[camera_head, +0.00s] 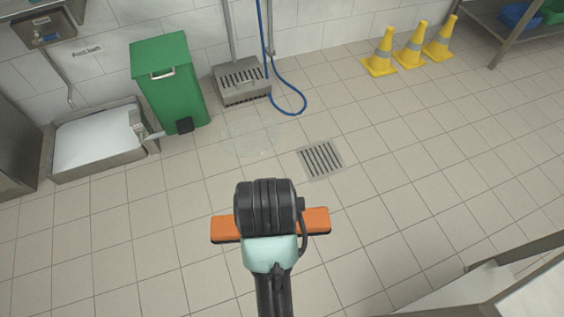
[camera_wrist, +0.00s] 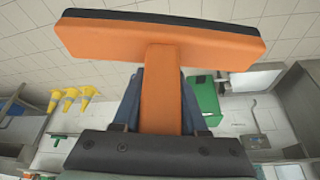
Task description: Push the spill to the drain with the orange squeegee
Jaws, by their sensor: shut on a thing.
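The orange squeegee (camera_head: 315,220) shows in the head view on both sides of my black wrist, its bar lying across the picture. In the wrist view the squeegee (camera_wrist: 160,42) has a wide orange head with a dark edge strip. My gripper (camera_wrist: 160,125) is shut on its handle. In the head view my wrist hides the fingers. The spill (camera_head: 250,139) is a faint clear puddle on the tiles, beyond the squeegee. The drain (camera_head: 320,158) is a square metal grate in the floor, right of the spill and a little nearer. The squeegee is apart from both.
A green bin (camera_head: 168,85) and a foot bath (camera_head: 95,143) stand left of the spill. A grey slotted unit (camera_head: 241,88) and a blue hose (camera_head: 290,95) are behind it. Yellow cones (camera_head: 410,53) stand at the back right. The floor around the drain is clear.

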